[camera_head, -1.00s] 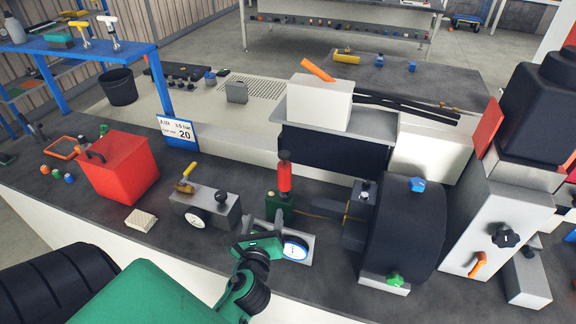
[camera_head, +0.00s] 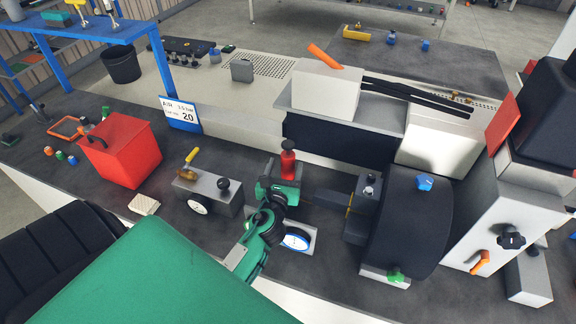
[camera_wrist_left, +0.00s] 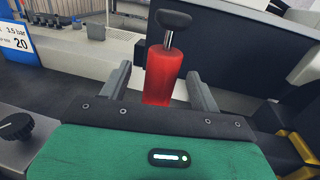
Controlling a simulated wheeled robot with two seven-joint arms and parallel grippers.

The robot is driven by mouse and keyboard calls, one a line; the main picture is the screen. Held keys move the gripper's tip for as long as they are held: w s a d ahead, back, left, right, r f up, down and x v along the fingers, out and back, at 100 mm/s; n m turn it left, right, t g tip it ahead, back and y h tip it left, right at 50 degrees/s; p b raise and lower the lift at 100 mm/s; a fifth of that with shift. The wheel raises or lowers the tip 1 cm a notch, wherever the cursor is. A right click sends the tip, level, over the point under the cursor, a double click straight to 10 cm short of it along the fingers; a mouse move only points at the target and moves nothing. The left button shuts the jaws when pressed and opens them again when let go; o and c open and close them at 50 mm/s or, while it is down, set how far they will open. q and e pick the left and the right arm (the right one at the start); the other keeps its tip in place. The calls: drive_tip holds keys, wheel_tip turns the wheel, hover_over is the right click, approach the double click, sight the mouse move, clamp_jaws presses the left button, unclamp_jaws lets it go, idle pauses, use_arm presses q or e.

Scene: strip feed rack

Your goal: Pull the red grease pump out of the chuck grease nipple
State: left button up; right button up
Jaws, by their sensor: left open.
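The red grease pump (camera_head: 288,162) stands upright with a black knob on top, left of the dark chuck block (camera_head: 362,205). In the left wrist view the red pump (camera_wrist_left: 163,75) stands between the two grey fingers of my left gripper (camera_wrist_left: 160,88). The fingers are open, with a gap visible on each side of the pump. In the head view my left gripper (camera_head: 283,184) reaches the pump from the front and hides its lower part. The grease nipple cannot be made out. My right gripper is not in view.
A grey block with a gauge and black knob (camera_head: 208,192) stands left of the pump. A round blue-rimmed dial (camera_head: 296,239) lies just in front. A red box (camera_head: 122,150) stands further left. A large black drum (camera_head: 410,230) and grey machine stand right.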

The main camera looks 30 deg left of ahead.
sight(290, 155)
use_arm(q)
drive_tip(key=p+x, duration=0.1)
drive_tip(key=x, duration=0.3)
drive_tip(key=shift+w, duration=0.55)
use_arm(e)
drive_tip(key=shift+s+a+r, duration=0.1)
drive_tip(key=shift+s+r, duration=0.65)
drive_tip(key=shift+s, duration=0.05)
use_arm(q)
drive_tip(key=c, duration=1.1)
drive_tip(key=shift+c, duration=1.1)
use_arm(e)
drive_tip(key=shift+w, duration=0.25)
use_arm(q)
drive_tip(key=shift+r+p, duration=0.15)
drive_tip(key=shift+p, duration=0.15)
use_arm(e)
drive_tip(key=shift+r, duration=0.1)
